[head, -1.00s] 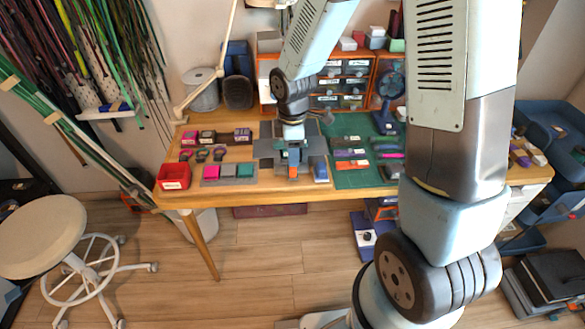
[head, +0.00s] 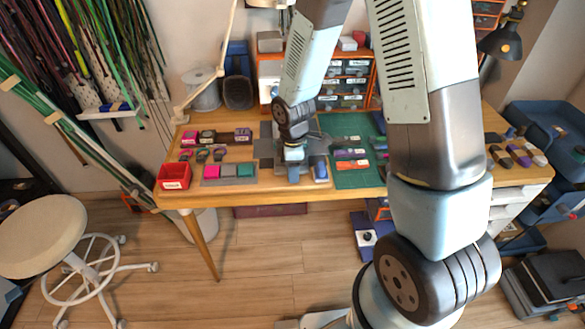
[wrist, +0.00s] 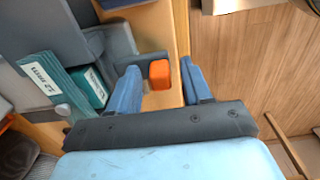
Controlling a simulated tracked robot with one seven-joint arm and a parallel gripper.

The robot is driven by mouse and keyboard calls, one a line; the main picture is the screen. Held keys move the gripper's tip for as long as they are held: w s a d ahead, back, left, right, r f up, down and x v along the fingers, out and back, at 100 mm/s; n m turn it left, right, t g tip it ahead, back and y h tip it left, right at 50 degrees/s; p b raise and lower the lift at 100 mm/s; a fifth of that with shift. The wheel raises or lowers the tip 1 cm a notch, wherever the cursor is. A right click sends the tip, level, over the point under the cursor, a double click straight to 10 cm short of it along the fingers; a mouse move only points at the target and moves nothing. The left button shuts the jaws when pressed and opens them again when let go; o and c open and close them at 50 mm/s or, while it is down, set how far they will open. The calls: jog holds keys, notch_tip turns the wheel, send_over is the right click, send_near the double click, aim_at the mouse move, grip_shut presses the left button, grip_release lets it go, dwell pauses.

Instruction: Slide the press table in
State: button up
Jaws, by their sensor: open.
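The dark grey press (head: 265,150) stands at the middle of the bench front, largely hidden by my arm in the head view. In the wrist view its grey body (wrist: 105,45) fills the upper left. An orange block (wrist: 158,72), apparently the press table's handle, sits at the bench's front edge. My gripper (wrist: 160,68) is open, with one blue finger on each side of the orange block. A gap shows between the block and the right finger; contact on the left side is unclear. In the head view my gripper (head: 293,173) points down at the bench front.
A teal labelled piece (wrist: 45,80) lies beside the press. A pink, grey and teal block row (head: 229,171) and a red bin (head: 174,176) are to the left. A blue item (head: 319,170) and a green mat (head: 350,172) are close on the right.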

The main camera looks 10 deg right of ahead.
jog(key=shift+c, duration=0.5)
grip_shut()
jog(key=shift+w+d, duration=0.1)
jog(key=shift+w, duration=4.2)
jog(key=shift+o, duration=0.5)
grip_release()
notch_tip(320, 180, up, 14)
jog(key=shift+f, duration=0.15)
jog(key=shift+c, duration=0.5)
